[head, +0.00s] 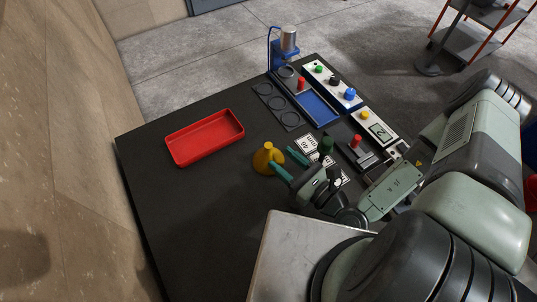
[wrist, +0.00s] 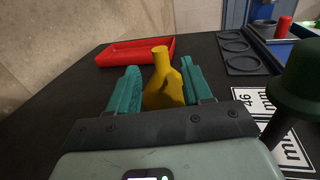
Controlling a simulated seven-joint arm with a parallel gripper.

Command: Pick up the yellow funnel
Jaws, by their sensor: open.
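The yellow funnel (head: 265,161) stands on the dark table with its narrow spout up, left of my gripper in the head view. My gripper (head: 284,160) is low over the table with its teal fingers pointing at the funnel. In the wrist view the funnel (wrist: 162,82) shows between the two spread fingers of my gripper (wrist: 159,67). The fingers are open, and a gap shows on the spout's sides. The funnel's lower part is partly hidden behind the gripper body, and I cannot tell whether a finger touches it.
An empty red tray (head: 205,138) lies at the left of the table. A dark plate with rings (head: 279,107) and a blue-floored tray (head: 318,108) lie behind. A dark green knob (head: 326,144) stands close right of my gripper, by white number cards (head: 306,145). The left front table is clear.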

